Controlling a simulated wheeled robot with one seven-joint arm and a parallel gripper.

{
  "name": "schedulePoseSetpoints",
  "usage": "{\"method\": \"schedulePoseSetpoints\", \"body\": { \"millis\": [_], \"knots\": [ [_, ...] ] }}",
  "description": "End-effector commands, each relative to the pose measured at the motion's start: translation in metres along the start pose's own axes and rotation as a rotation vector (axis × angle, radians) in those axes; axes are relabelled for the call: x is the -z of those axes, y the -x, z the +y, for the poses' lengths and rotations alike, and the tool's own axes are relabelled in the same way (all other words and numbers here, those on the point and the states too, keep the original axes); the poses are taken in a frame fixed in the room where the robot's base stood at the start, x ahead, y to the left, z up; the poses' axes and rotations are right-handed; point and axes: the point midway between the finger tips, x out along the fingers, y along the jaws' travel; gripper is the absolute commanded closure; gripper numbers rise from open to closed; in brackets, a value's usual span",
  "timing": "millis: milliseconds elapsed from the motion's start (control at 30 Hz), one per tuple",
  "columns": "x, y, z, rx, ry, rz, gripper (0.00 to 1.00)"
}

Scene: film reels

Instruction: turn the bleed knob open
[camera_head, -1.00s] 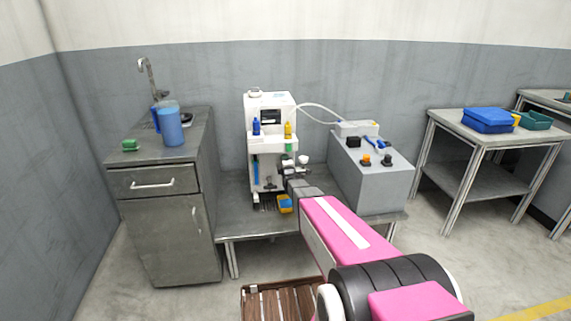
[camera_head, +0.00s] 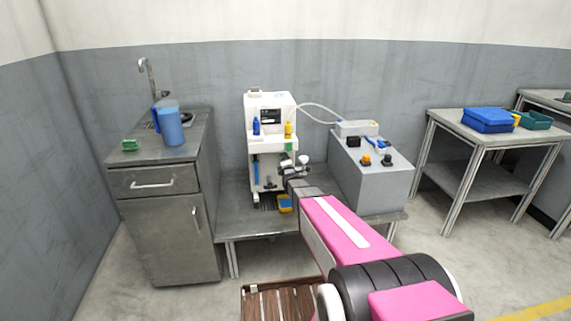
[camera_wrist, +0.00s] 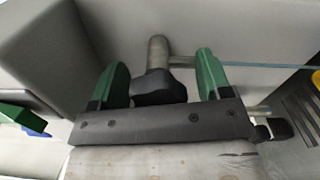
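The white machine (camera_head: 270,130) stands on the low bench, with a small dark screen (camera_head: 270,116) on its front. In the wrist view, a black knob (camera_wrist: 158,87) sits at the end of a grey metal stem. I cannot tell for certain that it is the bleed knob. My gripper (camera_wrist: 161,64) is open, with one green finger on each side of the knob. A gap shows between the knob and each finger, wider on the right. In the head view my arm reaches the machine's lower right front and hides part of it.
A second black knob (camera_wrist: 276,128) shows at the right in the wrist view. A grey box (camera_head: 372,175) with knobs stands right of the machine, joined by a white hose (camera_head: 318,111). A yellow-and-blue item (camera_head: 285,204) lies near the machine's foot. A cabinet (camera_head: 160,200) stands left.

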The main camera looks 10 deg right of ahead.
Motion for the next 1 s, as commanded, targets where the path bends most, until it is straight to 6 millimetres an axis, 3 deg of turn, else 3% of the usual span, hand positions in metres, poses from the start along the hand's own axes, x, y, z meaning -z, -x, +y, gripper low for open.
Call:
{"method": "schedulePoseSetpoints", "body": {
  "millis": [267, 467, 1000],
  "knots": [
    [0.000, 0.000, 0.001, -0.002, -0.001, -0.001, 0.30],
    [-0.001, 0.013, 0.001, -0.002, -0.001, -0.001, 0.30],
    [0.000, 0.102, 0.001, 0.000, 0.000, 0.000, 0.30]
  ]
}}
